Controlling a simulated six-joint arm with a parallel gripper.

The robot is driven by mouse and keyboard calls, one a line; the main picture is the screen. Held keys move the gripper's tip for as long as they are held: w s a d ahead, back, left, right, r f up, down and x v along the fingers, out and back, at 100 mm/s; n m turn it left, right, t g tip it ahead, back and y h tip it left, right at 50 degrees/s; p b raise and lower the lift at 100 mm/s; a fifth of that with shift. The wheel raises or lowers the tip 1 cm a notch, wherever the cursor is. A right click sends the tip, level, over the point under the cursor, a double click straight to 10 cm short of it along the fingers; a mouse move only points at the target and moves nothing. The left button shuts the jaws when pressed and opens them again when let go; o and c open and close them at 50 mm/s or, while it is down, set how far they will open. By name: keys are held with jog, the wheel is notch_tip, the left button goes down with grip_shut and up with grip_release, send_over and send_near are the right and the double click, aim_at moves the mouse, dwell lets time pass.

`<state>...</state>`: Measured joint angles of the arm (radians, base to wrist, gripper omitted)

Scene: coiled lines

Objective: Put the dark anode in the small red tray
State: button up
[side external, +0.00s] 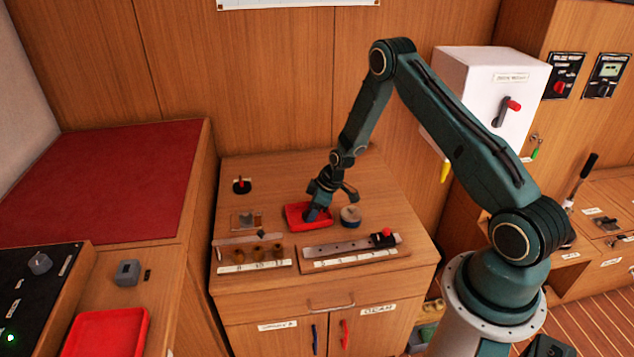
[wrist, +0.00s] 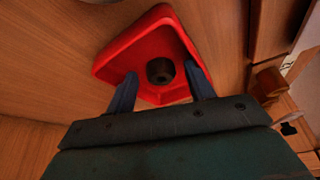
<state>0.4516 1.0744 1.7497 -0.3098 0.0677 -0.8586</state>
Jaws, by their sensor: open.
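The small red tray (side external: 294,213) sits on the wooden cabinet top; it also fills the middle of the wrist view (wrist: 118,56). The dark anode (wrist: 160,71), a short round piece with a hole or recess in its top, shows inside the tray in the wrist view. My gripper (wrist: 161,78) is open, with one blue finger on each side of the anode and a visible gap to each. In the side view my gripper (side external: 319,212) reaches down into the tray, and I cannot make out the anode there.
In front lie a grey rail with a red knob (side external: 345,246) and a rack of brown cylinders (side external: 257,252). A black piece with a red pin (side external: 242,185) stands back left.

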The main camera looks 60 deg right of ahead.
jog(key=shift+r, duration=0.1)
jog(key=v, duration=1.2)
jog(key=shift+r, duration=0.2)
dwell(0.6)
